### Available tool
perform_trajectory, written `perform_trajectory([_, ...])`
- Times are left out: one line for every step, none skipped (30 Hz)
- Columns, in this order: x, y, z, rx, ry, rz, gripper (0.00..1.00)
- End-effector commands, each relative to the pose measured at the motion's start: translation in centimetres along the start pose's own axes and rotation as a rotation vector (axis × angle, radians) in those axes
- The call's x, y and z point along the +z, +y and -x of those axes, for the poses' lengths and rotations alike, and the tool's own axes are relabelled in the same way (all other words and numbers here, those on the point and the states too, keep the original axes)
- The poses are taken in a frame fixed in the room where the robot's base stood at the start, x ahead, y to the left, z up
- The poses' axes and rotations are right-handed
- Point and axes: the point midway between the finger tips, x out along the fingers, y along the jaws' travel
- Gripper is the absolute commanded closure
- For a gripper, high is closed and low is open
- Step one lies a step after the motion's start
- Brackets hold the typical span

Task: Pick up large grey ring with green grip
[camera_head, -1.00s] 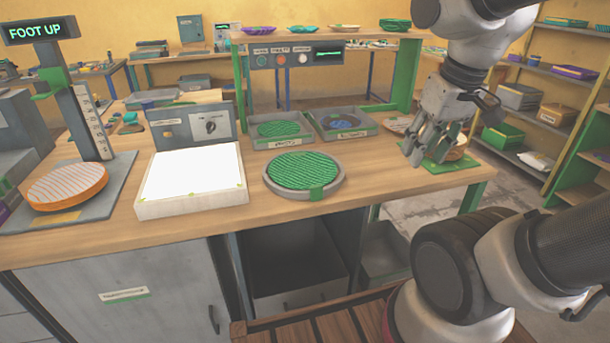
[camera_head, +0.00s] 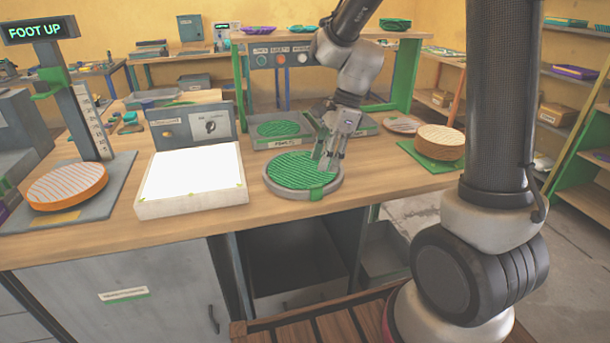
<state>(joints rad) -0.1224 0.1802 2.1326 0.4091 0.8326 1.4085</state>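The large grey ring (camera_head: 287,194) lies flat on the wooden workbench, around a green striped disc (camera_head: 296,168). Its green grip (camera_head: 323,192) is a small tab at the ring's front right. My gripper (camera_head: 328,165) points down over the right part of the ring, just behind the green grip. Its fingers look apart, with nothing seen between them. They hide part of the disc and the ring's right side. I cannot tell whether the fingertips touch the ring or disc.
A white light panel (camera_head: 194,175) is left of the ring. Grey trays stand behind, one with a green disc (camera_head: 278,129). A stack of tan discs (camera_head: 440,142) sits on a green mat at right. An orange striped disc (camera_head: 67,185) is under the "FOOT UP" gauge.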

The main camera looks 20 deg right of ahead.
Motion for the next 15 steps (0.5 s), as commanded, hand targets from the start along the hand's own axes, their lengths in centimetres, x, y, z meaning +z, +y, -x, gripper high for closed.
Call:
perform_trajectory([0.0,0.1,-0.5,0.004,0.000,-0.009,0.62])
perform_trajectory([0.0,0.1,-0.9,0.004,0.000,-0.011,0.62])
perform_trajectory([0.0,0.1,-1.3,0.004,0.000,-0.011,0.62])
perform_trajectory([0.0,0.1,-1.7,0.004,0.000,-0.010,0.62])
perform_trajectory([0.0,0.1,-2.1,0.005,0.000,-0.009,0.62])
perform_trajectory([-0.1,0.1,-2.6,0.005,0.001,-0.009,0.62])
perform_trajectory([-0.1,0.2,-3.0,0.006,0.001,-0.009,0.62])
perform_trajectory([-0.1,0.2,-3.4,0.005,0.001,-0.009,0.62])
perform_trajectory([-0.2,0.2,-4.0,0.005,0.001,-0.009,0.62])
perform_trajectory([-0.2,0.2,-4.5,0.006,0.001,-0.009,0.62])
perform_trajectory([-0.2,0.2,-5.0,0.005,0.001,-0.008,0.62])
perform_trajectory([-0.3,0.2,-5.7,0.006,0.002,-0.008,0.62])
perform_trajectory([-0.3,0.2,-6.1,0.005,0.002,-0.008,0.62])
perform_trajectory([-0.2,0.2,-6.5,0.004,0.001,-0.008,0.62])
perform_trajectory([-0.2,0.2,-6.9,0.004,0.001,-0.007,0.62])
